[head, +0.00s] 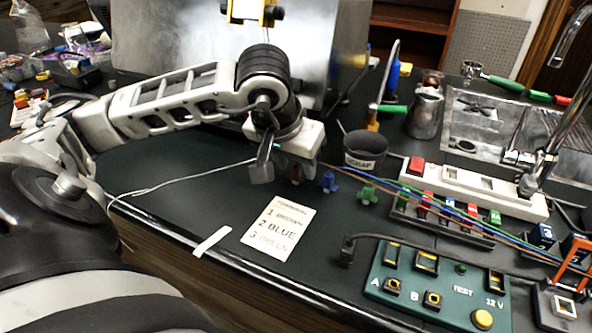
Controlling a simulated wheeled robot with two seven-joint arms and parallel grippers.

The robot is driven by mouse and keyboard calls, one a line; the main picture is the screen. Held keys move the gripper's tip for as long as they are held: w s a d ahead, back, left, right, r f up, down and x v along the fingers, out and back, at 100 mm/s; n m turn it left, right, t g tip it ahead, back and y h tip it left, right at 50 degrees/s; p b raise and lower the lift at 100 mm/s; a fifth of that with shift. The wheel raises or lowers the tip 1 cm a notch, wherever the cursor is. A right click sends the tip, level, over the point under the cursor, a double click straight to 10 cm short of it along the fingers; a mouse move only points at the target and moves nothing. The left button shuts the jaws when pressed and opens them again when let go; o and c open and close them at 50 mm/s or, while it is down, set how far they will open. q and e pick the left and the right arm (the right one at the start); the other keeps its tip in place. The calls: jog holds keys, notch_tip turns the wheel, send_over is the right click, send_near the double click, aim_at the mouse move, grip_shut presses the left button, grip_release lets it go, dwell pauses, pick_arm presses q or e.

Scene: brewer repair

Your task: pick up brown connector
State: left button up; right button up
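My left gripper (279,170) points down low over the dark countertop, left of the blue connector (328,182). One grey finger shows plainly at the left end of its white body; the other is hard to make out, but the fingers look spread apart. The brown connector (295,174) shows only in part, under the gripper's body and right of the plain finger. I cannot tell whether the fingers touch it. The blue connector and a green connector (367,193) stand to its right. My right gripper is not in view.
A card listing brown, blue and green (278,228) lies in front. A dark scrap cup (364,151) stands behind the connectors. A green test box (437,287) sits front right, a white power strip (478,187) behind it. A metal brewer body rises behind my arm.

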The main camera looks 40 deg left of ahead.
pick_arm(q)
jog(key=shift+f, duration=0.25)
grip_shut()
jog(key=shift+r, duration=0.1)
